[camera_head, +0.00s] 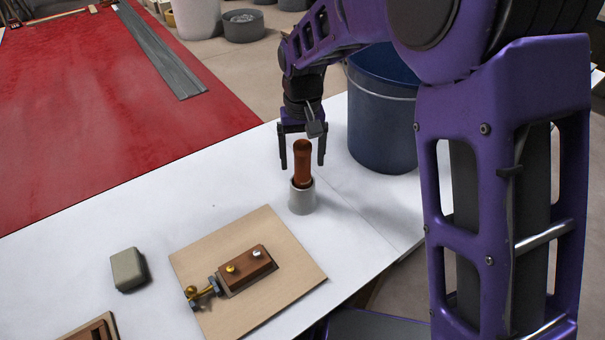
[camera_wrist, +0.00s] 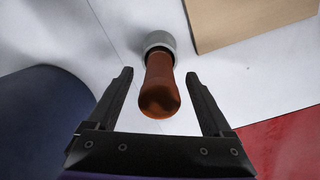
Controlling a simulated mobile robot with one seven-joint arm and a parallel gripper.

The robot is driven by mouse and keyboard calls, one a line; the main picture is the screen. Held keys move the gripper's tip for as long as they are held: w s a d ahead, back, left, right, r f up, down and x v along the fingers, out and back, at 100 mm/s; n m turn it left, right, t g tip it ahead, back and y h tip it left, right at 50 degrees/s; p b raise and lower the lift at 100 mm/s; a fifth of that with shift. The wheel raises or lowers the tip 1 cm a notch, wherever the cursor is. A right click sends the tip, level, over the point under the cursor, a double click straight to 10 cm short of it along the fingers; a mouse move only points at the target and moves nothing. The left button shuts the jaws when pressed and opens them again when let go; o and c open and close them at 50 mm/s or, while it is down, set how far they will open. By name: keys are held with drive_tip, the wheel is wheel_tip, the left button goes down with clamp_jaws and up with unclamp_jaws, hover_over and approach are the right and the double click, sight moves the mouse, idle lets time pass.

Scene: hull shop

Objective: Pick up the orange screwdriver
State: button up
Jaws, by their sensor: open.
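The orange screwdriver (camera_head: 302,162) stands upright, handle up, in a small grey cup (camera_head: 302,200) on the white table. Its lower part is hidden inside the cup. My gripper (camera_head: 302,167) is open above the cup, with one finger on either side of the handle's upper part in the head view. In the wrist view the orange handle (camera_wrist: 161,90) shows between the two open fingers of my gripper (camera_wrist: 162,75), with clear gaps on both sides. The cup (camera_wrist: 159,41) shows beyond the handle.
A large blue bucket (camera_head: 382,125) stands close behind and right of the cup. A wooden board (camera_head: 300,268) with a brown block (camera_head: 246,270) lies in front. A grey-green block (camera_head: 127,270) lies at left. The white table (camera_head: 210,200) left of the cup is clear.

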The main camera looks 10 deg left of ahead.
wheel_tip(320, 180, down, 2)
drive_tip(key=shift+f, duration=0.1)
clamp_jaws()
idle(0.5)
